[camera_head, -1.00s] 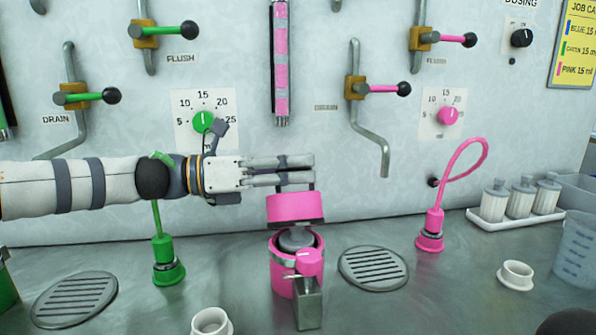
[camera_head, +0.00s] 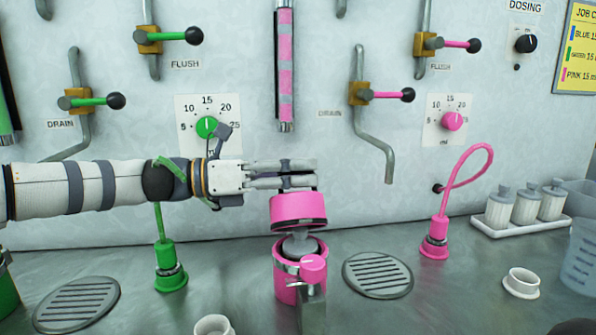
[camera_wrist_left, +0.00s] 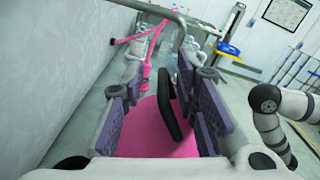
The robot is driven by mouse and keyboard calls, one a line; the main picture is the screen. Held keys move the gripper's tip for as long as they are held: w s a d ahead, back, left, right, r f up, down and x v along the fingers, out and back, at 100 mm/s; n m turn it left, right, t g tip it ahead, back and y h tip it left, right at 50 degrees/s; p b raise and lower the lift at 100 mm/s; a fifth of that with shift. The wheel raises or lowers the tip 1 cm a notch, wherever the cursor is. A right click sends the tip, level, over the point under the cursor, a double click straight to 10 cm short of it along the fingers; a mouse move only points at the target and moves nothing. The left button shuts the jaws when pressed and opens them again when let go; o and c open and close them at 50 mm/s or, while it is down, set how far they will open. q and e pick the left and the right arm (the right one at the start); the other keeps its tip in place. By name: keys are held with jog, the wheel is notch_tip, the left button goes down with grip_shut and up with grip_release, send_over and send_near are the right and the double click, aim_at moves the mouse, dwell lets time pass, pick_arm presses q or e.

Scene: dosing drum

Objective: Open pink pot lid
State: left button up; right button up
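The pink pot (camera_head: 285,288) stands on the steel bench, upright, with a grey part showing in its mouth. Its pink lid (camera_head: 298,211) is raised above the rim, with a gap between them, and its dark lower edge shows. My left gripper (camera_head: 312,174) is directly above the lid, reaching in from the left. In the left wrist view, the pink lid (camera_wrist_left: 150,130) shows between my spread fingers. A black bar on it (camera_wrist_left: 168,108) is close to the right-hand finger; I cannot tell whether they touch. My right gripper is not in view.
A pink knob (camera_head: 313,267) and metal block (camera_head: 312,312) are at the pot's front. A round drain grille (camera_head: 377,275) lies to its right, a white cup (camera_head: 213,325) to its front left. The panel wall with levers and dials stands behind.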

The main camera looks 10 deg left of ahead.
pick_arm(q)
jog(key=shift+s, duration=0.1)
jog(key=shift+a+r, duration=0.1)
jog(key=v, duration=0.7)
jog(key=shift+a, duration=0.1)
jog(key=shift+c, duration=0.2)
